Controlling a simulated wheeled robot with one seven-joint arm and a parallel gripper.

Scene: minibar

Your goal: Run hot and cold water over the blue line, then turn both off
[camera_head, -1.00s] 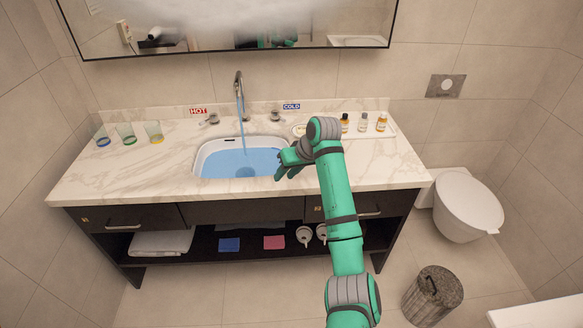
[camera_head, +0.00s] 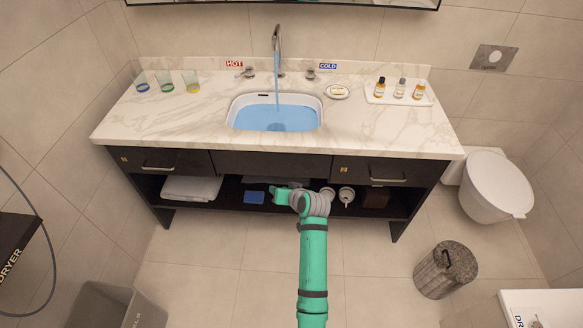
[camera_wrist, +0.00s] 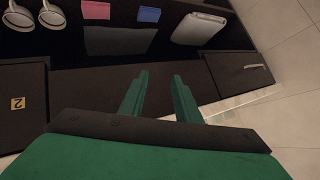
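The white sink basin (camera_head: 231,108) holds blue water (camera_head: 275,117). A blue stream runs into it from the tall faucet (camera_head: 278,45). The hot handle (camera_head: 247,73) stands left of the faucet under a red HOT label (camera_head: 234,64). The cold handle (camera_head: 311,74) stands right under a blue COLD label (camera_head: 328,66). I cannot tell how far either handle is turned. No blue line is distinguishable in the basin. My gripper (camera_head: 278,195) is low in front of the open shelf, below the counter. In the wrist view my gripper (camera_wrist: 159,80) has its fingers apart with nothing between them.
Glasses (camera_head: 167,82) stand left on the counter (camera_head: 180,118). A soap dish (camera_head: 337,92) and a bottle tray (camera_head: 376,99) are right. The shelf holds a towel (camera_head: 191,188), a blue item (camera_head: 253,197) and a pink item (camera_wrist: 96,10). A bin (camera_head: 445,270) and toilet (camera_head: 497,185) stand right.

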